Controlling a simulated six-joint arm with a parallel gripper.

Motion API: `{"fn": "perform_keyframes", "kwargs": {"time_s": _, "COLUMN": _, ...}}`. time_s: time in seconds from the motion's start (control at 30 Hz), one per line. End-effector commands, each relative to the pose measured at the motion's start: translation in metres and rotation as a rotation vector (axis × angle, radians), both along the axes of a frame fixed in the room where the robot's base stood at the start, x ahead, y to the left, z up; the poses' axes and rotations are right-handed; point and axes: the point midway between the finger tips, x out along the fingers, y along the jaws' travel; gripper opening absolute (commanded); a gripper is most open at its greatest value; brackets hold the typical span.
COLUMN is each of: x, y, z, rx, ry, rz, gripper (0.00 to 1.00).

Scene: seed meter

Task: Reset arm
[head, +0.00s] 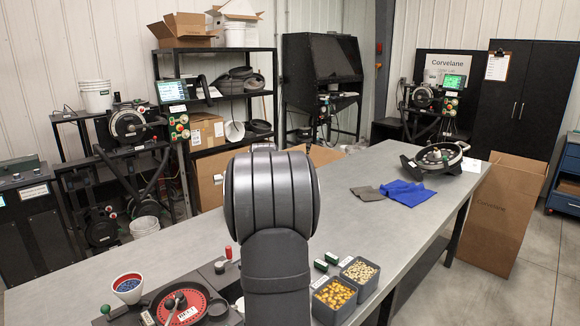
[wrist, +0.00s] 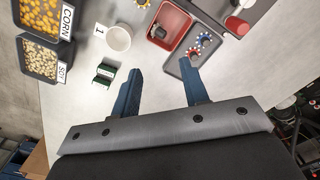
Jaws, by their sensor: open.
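My gripper (wrist: 158,90) shows in the wrist view with its two blue fingers spread apart. Nothing is between them but bare grey tabletop. In the head view my arm fills the middle, and my gripper is hidden. In the wrist view a green block (wrist: 104,75) lies just left of the left finger, apart from it. A small grey tray (wrist: 180,68) holding pieces with coloured knobs lies beyond the right finger. A red tray (wrist: 167,40) is beyond the gap. A white cup (wrist: 118,38) stands beside a label marked 1.
A corn bin (head: 335,313) and a paler seed bin (head: 361,288) stand at the table's front edge. A seed meter with a red disc (head: 186,307) and a white-rimmed funnel (head: 127,284) are at front left. Blue cloth (head: 407,192) lies farther back. The mid-right tabletop (head: 365,225) is clear.

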Motion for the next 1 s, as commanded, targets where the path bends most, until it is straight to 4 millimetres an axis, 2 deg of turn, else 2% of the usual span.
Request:
{"fn": "perform_keyframes", "kwargs": {"time_s": 0.1, "x": -0.001, "y": 0.0, "z": -0.026, "rx": -0.001, "ry": 0.004, "rz": 0.0, "gripper": 0.41}}
{"fn": "perform_keyframes", "kwargs": {"time_s": 0.4, "x": -0.001, "y": 0.0, "z": -0.085, "rx": 0.0, "ry": 0.004, "rz": 0.0, "gripper": 0.41}}
{"fn": "perform_keyframes", "kwargs": {"time_s": 0.63, "x": -0.001, "y": 0.0, "z": -0.122, "rx": 0.0, "ry": 0.002, "rz": 0.0, "gripper": 0.41}}
{"fn": "perform_keyframes", "kwargs": {"time_s": 0.67, "x": -0.001, "y": 0.0, "z": -0.126, "rx": 0.0, "ry": 0.002, "rz": 0.0, "gripper": 0.41}}
{"fn": "perform_keyframes", "kwargs": {"time_s": 0.8, "x": 0.0, "y": 0.0, "z": -0.112, "rx": 0.0, "ry": -0.003, "rz": 0.0, "gripper": 0.41}}
{"fn": "perform_keyframes", "kwargs": {"time_s": 1.0, "x": 0.0, "y": 0.0, "z": -0.108, "rx": 0.0, "ry": -0.001, "rz": 0.0, "gripper": 0.41}}
